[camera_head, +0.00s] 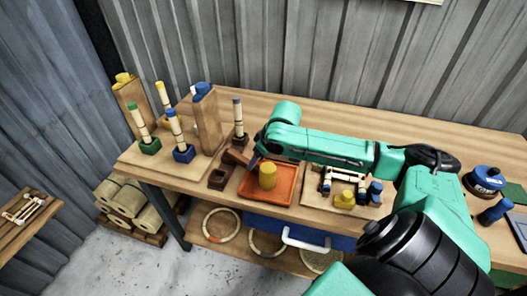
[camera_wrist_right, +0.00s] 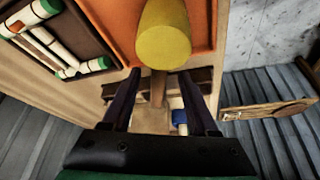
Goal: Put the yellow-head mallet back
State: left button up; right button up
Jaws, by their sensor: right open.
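The yellow-head mallet (camera_head: 267,175) rests on the orange tray (camera_head: 284,198) on the bench. Its yellow head (camera_wrist_right: 165,36) shows large in the right wrist view, with the brown handle (camera_wrist_right: 158,90) pointing back toward my gripper. My right gripper (camera_head: 254,160) is low over the tray's back left side, beside the mallet head. In the wrist view, the two dark fingers of my right gripper (camera_wrist_right: 158,98) are apart, one on each side of the handle. I cannot tell whether they touch it. My left gripper is not in view.
A wooden board with upright posts and coloured pegs (camera_head: 170,172) stands left of the tray. A frame with small coloured parts (camera_head: 344,186) lies to the right. A blue round object (camera_head: 485,180) is at far right. A shelf with rings is below.

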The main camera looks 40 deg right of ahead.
jog(key=v, duration=0.8)
jog(key=shift+s+r, duration=0.2)
jog(key=shift+r, duration=0.05)
